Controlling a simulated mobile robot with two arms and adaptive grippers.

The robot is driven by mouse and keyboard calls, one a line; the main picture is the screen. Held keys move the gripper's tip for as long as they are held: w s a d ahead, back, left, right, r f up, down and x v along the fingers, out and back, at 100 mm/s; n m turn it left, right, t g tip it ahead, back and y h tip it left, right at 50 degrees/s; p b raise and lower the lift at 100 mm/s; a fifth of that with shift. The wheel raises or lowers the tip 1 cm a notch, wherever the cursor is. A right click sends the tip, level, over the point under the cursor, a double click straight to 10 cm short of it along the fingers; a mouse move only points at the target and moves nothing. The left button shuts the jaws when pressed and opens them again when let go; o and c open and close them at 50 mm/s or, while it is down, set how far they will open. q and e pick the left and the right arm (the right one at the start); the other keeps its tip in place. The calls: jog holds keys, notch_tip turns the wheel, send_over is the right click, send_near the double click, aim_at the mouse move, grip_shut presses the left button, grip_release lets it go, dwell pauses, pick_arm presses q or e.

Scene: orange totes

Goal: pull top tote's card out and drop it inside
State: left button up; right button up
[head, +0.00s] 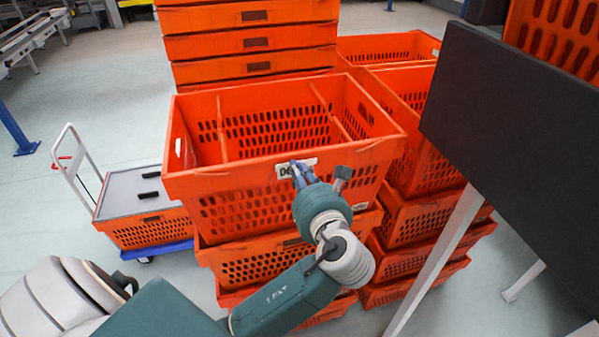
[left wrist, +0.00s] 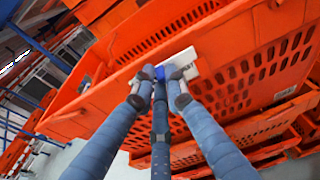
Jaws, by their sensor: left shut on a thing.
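The top tote (head: 240,180) is an orange crate with slotted walls and a divider inside, open at the top, on a stack of totes. Its card (head: 309,163), a white label with dark letters partly hidden by my fingers, is at the front wall just below the rim. My left gripper (head: 298,172) is at the card, its fingers shut on it. In the left wrist view the fingers (left wrist: 163,78) close on the white card (left wrist: 183,62), which lies tilted across the picture against the orange wall. How far it sits in its holder I cannot tell. My right gripper is out of view.
More orange tote stacks stand behind (head: 250,45) and to the right (head: 405,180). A dark panel (head: 510,130) on pale legs fills the right side. A trolley (head: 130,195) with a tote stands at left.

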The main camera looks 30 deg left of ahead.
pick_arm(q)
jog(key=shift+d+r, duration=0.1)
jog(key=shift+r, duration=1)
jog(key=shift+s+d+r, duration=0.15)
jog(key=shift+r, duration=1.7)
